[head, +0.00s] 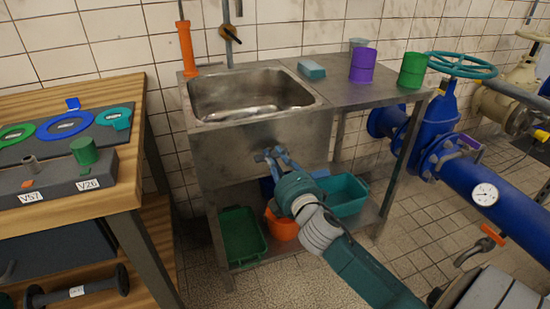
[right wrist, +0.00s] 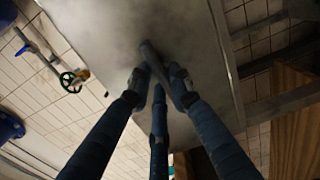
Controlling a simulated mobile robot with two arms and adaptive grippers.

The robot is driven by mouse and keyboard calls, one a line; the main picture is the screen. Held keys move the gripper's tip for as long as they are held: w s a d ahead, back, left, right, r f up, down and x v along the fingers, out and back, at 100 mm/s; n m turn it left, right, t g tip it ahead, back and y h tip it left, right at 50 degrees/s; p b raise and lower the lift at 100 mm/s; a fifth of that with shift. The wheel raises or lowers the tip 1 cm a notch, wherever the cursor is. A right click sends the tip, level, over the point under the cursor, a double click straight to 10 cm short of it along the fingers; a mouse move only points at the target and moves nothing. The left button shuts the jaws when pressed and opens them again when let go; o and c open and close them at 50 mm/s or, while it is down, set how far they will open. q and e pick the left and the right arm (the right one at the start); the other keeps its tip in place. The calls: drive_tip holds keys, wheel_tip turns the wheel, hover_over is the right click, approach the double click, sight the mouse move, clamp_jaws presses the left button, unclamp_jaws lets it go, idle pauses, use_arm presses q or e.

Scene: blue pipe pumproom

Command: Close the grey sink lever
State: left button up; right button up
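The metal sink (head: 250,95) stands against the tiled wall. The grey lever (head: 262,155) is on its front panel, partly covered by my right gripper. In the right wrist view the lever (right wrist: 152,58) shows as a short grey bar against the sink's panel (right wrist: 110,30). My right gripper (head: 272,156) is at the lever, its blue fingers reaching toward the panel. In the right wrist view its fingertips (right wrist: 158,78) lie on both sides of the lever, very near it. Whether they press on it cannot be told. My left gripper is not in view.
A wooden table (head: 120,195) with valve parts stands at the left. Blue pipework (head: 475,180) with a teal handwheel (head: 462,65) is at the right. A green bin (head: 240,235), an orange bucket (head: 280,226) and a teal bin (head: 345,195) sit under the sink.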

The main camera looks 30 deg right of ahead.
drive_tip(key=shift+o, duration=0.9)
drive_tip(key=v, duration=1.2)
